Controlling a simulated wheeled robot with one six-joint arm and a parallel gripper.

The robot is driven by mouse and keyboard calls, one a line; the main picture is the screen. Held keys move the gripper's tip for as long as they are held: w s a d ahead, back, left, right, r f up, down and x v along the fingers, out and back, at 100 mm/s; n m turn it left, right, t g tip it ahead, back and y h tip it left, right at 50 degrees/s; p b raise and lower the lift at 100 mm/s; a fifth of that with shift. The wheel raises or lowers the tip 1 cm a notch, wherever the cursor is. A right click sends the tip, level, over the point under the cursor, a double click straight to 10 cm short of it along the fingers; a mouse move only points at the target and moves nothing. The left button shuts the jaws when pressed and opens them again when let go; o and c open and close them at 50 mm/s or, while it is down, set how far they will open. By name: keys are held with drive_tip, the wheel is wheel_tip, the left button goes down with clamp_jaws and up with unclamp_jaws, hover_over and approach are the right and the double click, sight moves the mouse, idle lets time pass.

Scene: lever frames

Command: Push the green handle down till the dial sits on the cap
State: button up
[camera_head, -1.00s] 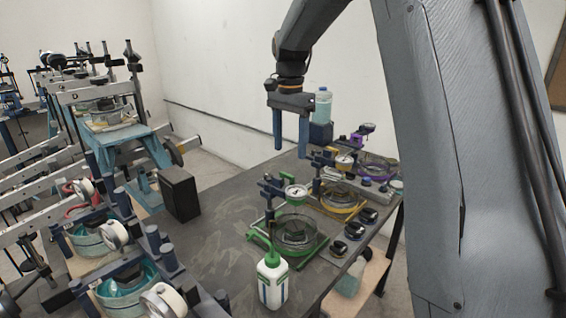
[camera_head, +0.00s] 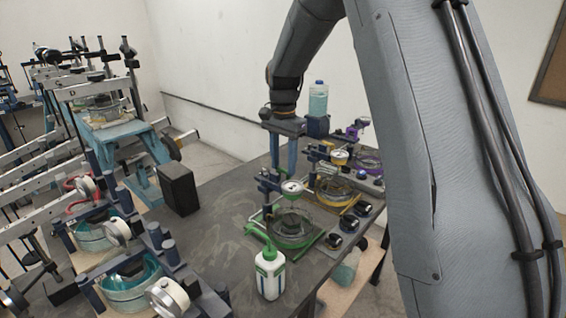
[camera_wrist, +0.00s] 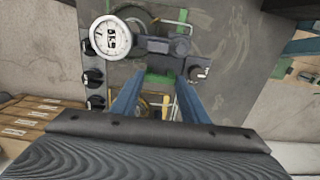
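The green-rimmed dial (camera_head: 292,187) is on an arm from the dark blue post (camera_head: 267,182) of the green device. It stands raised above the glass ring (camera_head: 292,227) on the green base (camera_head: 311,241). The dial also shows at the upper left of the wrist view (camera_wrist: 110,40). My gripper (camera_head: 281,168) is just behind and above this post, fingers pointing down. In the wrist view its two blue fingers (camera_wrist: 158,95) stand apart with nothing clearly held. A green part (camera_wrist: 160,80) shows beyond and between them; I cannot tell whether it is the handle. The cap is not clear.
A white bottle with a green spout (camera_head: 269,275) stands in front of the green device. Yellow (camera_head: 332,190) and purple (camera_head: 368,160) devices stand behind it. Black knobs (camera_head: 334,241) sit at its right.

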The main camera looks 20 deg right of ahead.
clamp_jaws()
wheel_tip(320, 180, down, 5)
drive_tip(key=shift+f+b, duration=0.1)
drive_tip(key=shift+b, duration=0.95)
drive_tip(key=shift+s, duration=0.1)
drive_tip(key=o, duration=0.6)
unclamp_jaws()
drive_tip(key=shift+o, duration=0.2)
drive_tip(key=shift+r+b, duration=1.2)
drive_tip(key=shift+r, duration=2.8)
